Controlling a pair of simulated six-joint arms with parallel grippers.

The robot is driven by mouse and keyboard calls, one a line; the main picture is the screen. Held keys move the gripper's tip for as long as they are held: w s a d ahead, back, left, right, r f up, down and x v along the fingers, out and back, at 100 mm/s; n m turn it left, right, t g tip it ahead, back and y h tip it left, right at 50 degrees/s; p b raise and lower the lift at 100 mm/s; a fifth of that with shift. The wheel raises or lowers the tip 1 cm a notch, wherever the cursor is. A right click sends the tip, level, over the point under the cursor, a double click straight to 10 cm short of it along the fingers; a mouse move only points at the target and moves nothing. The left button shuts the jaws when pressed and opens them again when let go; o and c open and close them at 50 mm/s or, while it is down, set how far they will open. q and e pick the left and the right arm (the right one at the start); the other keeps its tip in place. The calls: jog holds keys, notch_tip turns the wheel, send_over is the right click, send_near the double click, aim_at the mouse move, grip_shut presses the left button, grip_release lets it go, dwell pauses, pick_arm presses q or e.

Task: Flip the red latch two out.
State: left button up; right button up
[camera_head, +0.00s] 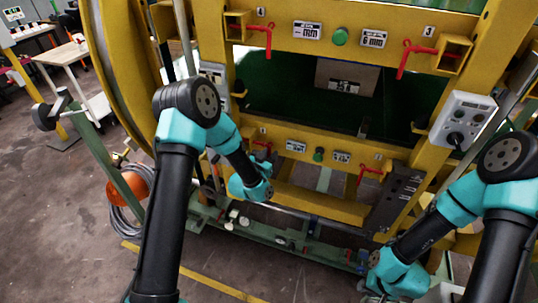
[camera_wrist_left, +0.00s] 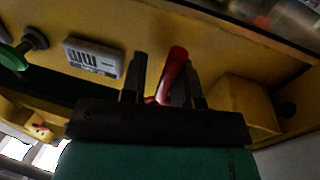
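Red latches sit on the yellow frame: the upper left latch (camera_head: 268,38), the upper right latch (camera_head: 405,58), the lower left latch (camera_head: 262,145) and the lower right latch (camera_head: 368,173). The lower number marks are too small to read. My left gripper (camera_head: 266,163) is at the lower left latch, its fingers partly hidden. In the left wrist view a red latch (camera_wrist_left: 174,68) stands between the two spread fingers of this gripper (camera_wrist_left: 160,90), closer to the right finger. My right gripper (camera_head: 376,291) is low at the bottom edge, apart from the latches; its fingers are unclear.
Green knobs (camera_head: 340,37) and label plates (camera_head: 374,39) sit between the latches. A grey control box (camera_head: 464,119) is on the right post. A green knob (camera_wrist_left: 12,58) and a label plate (camera_wrist_left: 94,58) are left of the left fingers. Yellow blocks flank the latches.

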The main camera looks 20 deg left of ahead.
pick_arm(q)
jog(key=shift+s+a, duration=0.1)
jog(key=v, duration=1.7)
jog(key=s+f+n+g, duration=0.2)
jog(key=s+f+g, duration=0.3)
jog(key=f+g, duration=0.5)
jog(key=s+d+f+n+g+y, duration=0.1)
jog(key=s+f+g, duration=0.5)
jog(key=s, duration=0.6)
notch_tip(320, 180, down, 2)
jog(key=shift+f+n, duration=0.1)
jog(key=shift+n, duration=0.8)
